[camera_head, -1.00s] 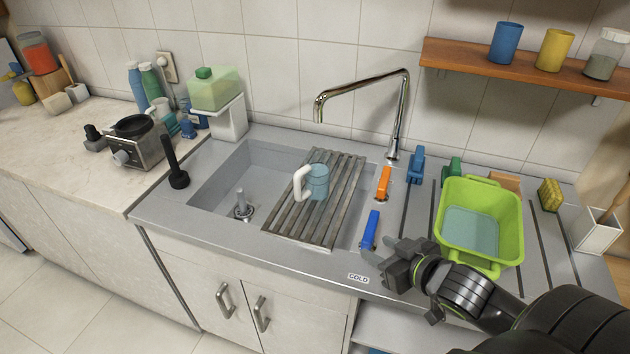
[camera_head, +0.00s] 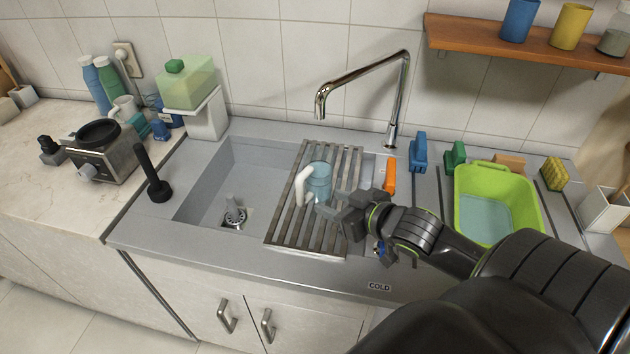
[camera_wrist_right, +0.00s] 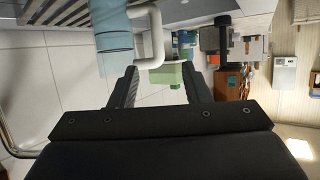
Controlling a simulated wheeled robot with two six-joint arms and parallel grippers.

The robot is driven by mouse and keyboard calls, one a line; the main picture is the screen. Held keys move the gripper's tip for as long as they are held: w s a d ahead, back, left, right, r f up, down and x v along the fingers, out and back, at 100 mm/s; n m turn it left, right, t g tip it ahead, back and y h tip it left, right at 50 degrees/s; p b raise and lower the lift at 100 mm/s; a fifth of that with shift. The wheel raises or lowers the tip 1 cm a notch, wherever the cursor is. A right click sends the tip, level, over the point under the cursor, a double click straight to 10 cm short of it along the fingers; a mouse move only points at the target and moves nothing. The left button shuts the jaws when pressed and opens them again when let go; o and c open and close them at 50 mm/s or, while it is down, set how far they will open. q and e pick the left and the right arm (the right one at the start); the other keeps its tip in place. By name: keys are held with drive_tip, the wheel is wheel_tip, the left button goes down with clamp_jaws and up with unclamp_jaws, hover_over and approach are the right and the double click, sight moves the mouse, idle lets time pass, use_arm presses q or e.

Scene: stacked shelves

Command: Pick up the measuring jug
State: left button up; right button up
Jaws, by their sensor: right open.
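The measuring jug (camera_head: 319,181) is light blue with a white handle (camera_head: 302,184) on its left side. It stands upright on the slatted rack over the sink (camera_head: 277,235). My right gripper (camera_head: 332,205) is open and empty, just right of and in front of the jug, with its fingers pointing at it. In the right wrist view the jug (camera_wrist_right: 115,28) and its handle (camera_wrist_right: 152,38) show at the top, beyond the tips of my open fingers (camera_wrist_right: 160,78). I cannot tell whether a finger touches the jug. My left gripper is not in view.
The tall tap (camera_head: 392,100) rises behind the rack. An orange handle (camera_head: 390,174) and a green basin (camera_head: 498,203) are to the right. The empty sink bowl (camera_head: 215,185) is left of the rack, with a black plunger-like tool (camera_head: 157,188) beside it.

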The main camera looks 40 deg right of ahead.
sight(303, 191)
drive_tip(key=x, duration=0.9)
drive_tip(key=p+x, duration=0.1)
drive_tip(key=x, duration=0.3)
drive_tip(key=shift+w+d+f+p, duration=0.1)
drive_tip(key=shift+d+p, duration=0.1)
drive_tip(key=shift+p, duration=0.15)
drive_tip(key=shift+w+a+f, duration=0.1)
drive_tip(key=shift+w+f, duration=0.2)
drive_tip(key=shift+w, duration=0.25)
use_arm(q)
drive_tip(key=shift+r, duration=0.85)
use_arm(e)
clamp_jaws()
drive_tip(key=shift+r, duration=0.1)
